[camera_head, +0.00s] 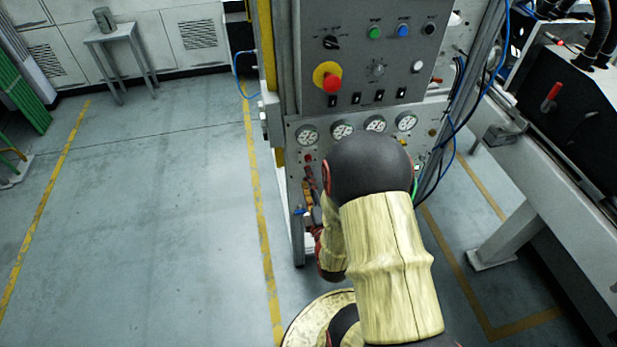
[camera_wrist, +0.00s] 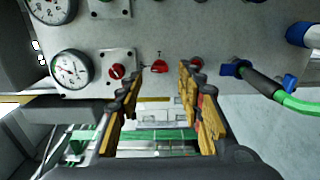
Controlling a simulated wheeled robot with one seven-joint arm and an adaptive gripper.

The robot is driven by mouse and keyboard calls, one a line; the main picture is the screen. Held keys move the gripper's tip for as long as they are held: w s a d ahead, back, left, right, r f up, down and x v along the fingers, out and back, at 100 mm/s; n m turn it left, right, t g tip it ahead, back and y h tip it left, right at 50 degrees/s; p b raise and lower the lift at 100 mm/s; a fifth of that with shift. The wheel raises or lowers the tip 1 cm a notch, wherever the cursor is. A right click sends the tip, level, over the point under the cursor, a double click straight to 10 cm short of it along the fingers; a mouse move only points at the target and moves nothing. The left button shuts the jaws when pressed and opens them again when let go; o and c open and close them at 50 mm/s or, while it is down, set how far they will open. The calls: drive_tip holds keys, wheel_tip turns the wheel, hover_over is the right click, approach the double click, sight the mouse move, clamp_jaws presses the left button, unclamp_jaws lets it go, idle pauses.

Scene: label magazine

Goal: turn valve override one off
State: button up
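In the wrist view, a red knob (camera_wrist: 160,67) sits on the grey panel, just ahead of the gap between my fingers. Another red knob (camera_wrist: 118,71) is on a square plate to its left. A third red knob (camera_wrist: 197,63) is to its right, close to my right finger. I cannot read which one is valve override one. My gripper (camera_wrist: 158,84) is open, with nothing between its fingers. I cannot tell whether a fingertip touches the panel. In the head view, my gripper (camera_head: 310,195) is low at the panel's left side, partly hidden by my arm.
Pressure gauges (camera_wrist: 70,69) are at the left in the wrist view. A blue fitting with a green hose (camera_wrist: 262,83) is at the right. Above in the head view is a red emergency button (camera_head: 331,82). The floor (camera_head: 165,200) to the left is clear.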

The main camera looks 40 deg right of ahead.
drive_tip(key=v, duration=0.5)
idle(0.5)
